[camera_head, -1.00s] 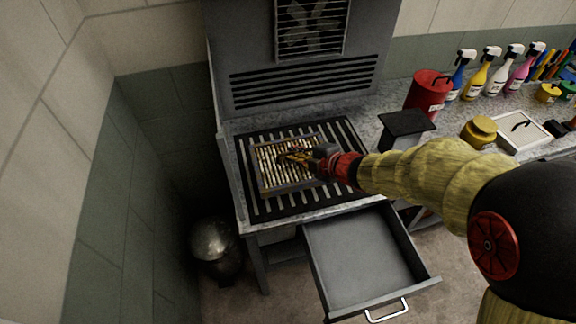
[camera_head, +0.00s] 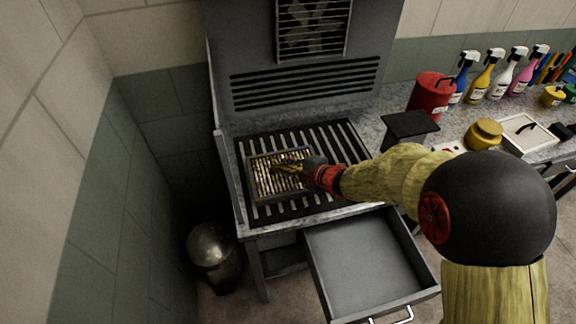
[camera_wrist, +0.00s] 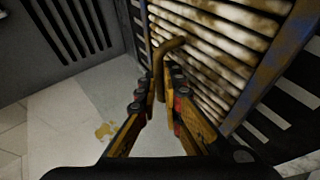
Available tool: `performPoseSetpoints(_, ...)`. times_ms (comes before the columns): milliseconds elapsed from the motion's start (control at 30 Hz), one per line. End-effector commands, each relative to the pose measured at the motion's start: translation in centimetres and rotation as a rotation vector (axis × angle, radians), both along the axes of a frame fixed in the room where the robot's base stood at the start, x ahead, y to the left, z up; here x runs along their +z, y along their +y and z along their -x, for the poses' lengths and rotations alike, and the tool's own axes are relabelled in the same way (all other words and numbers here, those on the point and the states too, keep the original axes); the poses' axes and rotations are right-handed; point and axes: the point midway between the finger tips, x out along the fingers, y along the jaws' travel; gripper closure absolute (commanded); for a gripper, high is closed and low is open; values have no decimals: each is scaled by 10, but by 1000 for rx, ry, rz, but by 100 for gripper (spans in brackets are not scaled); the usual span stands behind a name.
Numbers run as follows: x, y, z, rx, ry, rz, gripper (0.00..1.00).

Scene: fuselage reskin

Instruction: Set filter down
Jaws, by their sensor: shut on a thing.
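The filter (camera_head: 262,185) is a square dark-framed panel with dirty, pale pleats. In the head view it is over the left part of the black slatted grille (camera_head: 352,150) of the grey bench. I cannot tell whether it rests on the slats or is just above them. My gripper (camera_head: 283,167) is over the filter's middle. In the wrist view my gripper (camera_wrist: 163,100) is shut on the filter's bent brass-coloured handle (camera_wrist: 172,45), with the stained pleats (camera_wrist: 215,45) beside it. The fingers hide the handle's lower part.
An open, empty drawer (camera_head: 362,268) sticks out below the bench. A metal bin (camera_head: 213,250) stands on the floor at left. The counter at right holds a red can (camera_head: 431,96), a yellow jar (camera_head: 484,133), a white tray (camera_head: 524,133) and several spray bottles. A vented panel rises behind the grille.

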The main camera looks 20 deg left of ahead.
Motion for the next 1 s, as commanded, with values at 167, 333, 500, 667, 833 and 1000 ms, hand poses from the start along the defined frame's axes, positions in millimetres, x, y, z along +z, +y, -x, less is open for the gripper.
performPoseSetpoints(167, -3, 0, 0, 0, 1, 1, 90)
performPoseSetpoints(333, -3, 0, 0, 0, 1, 1, 81)
performPoseSetpoints(500, -3, 0, 0, 0, 1, 1, 74)
performPoseSetpoints(667, -3, 0, 0, 0, 1, 1, 74)
performPoseSetpoints(833, 1, 0, 0, 0, 1, 1, 74)
performPoseSetpoints(1000, 14, -17, 10, -2, -1, 1, 74)
